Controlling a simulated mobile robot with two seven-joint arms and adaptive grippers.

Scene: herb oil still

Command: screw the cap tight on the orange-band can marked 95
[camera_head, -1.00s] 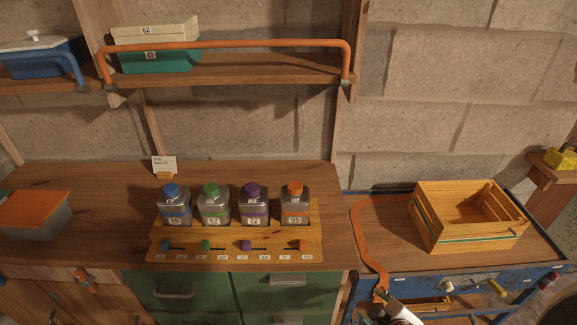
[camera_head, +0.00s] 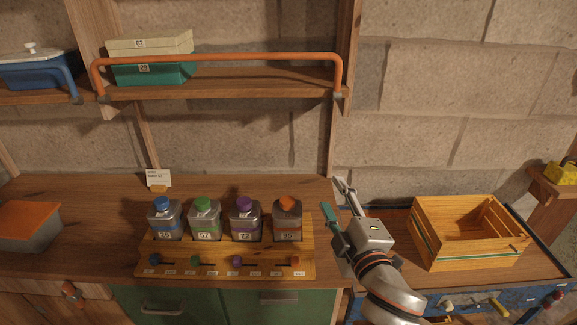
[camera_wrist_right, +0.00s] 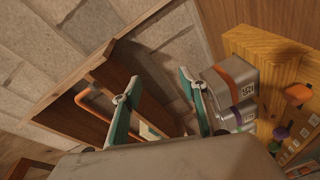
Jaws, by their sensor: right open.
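The orange-band can marked 95 (camera_head: 287,221) stands at the right end of a row of cans in a wooden rack, with an orange cap (camera_head: 287,203) on top. The cap looks slightly tilted in the head view. My right gripper (camera_head: 332,196) is just right of the can, open and empty, with its fingers apart. In the right wrist view, the can (camera_wrist_right: 229,80) is beside the fingers (camera_wrist_right: 163,92), not between them. How tight the cap sits cannot be told. My left gripper is not in view.
Cans with purple (camera_head: 245,221), green (camera_head: 204,219) and blue (camera_head: 164,220) caps stand left of it. The wooden rack (camera_head: 222,268) has coloured sliders in front. A slatted crate (camera_head: 468,249) stands at right. A shelf with an orange rail (camera_head: 220,59) hangs above.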

